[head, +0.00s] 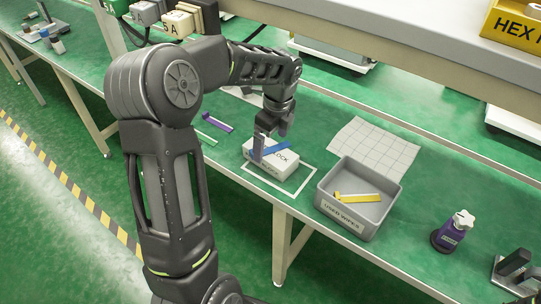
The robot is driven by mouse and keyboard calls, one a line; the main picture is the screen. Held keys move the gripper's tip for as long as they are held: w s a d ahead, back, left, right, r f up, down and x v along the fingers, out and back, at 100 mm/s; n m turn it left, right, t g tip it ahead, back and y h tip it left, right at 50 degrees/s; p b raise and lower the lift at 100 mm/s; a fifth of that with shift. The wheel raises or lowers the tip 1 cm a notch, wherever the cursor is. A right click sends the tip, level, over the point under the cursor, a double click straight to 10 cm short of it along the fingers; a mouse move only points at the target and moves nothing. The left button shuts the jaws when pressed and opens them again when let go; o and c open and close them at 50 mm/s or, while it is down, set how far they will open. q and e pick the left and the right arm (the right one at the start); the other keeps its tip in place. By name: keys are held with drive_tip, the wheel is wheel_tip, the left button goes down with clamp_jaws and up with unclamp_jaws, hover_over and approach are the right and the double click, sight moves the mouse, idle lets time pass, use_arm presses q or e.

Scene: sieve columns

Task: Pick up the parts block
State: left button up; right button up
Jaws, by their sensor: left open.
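The parts block (285,168) is a white box with dark lettering on its front. It sits within a white outlined rectangle (255,182) on the green bench. My left gripper (262,148) points down at the block from above, and one finger shows in front of the block's left part. Its jaws are open. The other finger is partly hidden, and I cannot tell whether either touches the block. My right gripper is not in view.
A grey bin (333,206) marked "USED WIPES", holding a yellow piece (358,197), stands close right of the block. A gridded sheet (376,147) lies behind it. A purple bottle (452,232) stands farther right. A shelf overhangs behind.

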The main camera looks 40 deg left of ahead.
sight(271, 150)
use_arm(q)
drive_tip(key=shift+a+f, duration=0.15)
drive_tip(key=shift+f, duration=2.45)
drive_tip(key=c, duration=1.6)
drive_tip(key=shift+o, duration=0.2)
drive_tip(key=shift+r, duration=0.15)
drive_tip(key=shift+w+r, duration=0.1)
drive_tip(key=shift+r, duration=1.6)
drive_tip(key=s+b, duration=0.1)
drive_tip(key=s, duration=1.7)
drive_tip(key=shift+d+b, duration=0.2)
drive_tip(key=shift+b, duration=0.15)
drive_tip(key=shift+f, duration=0.1)
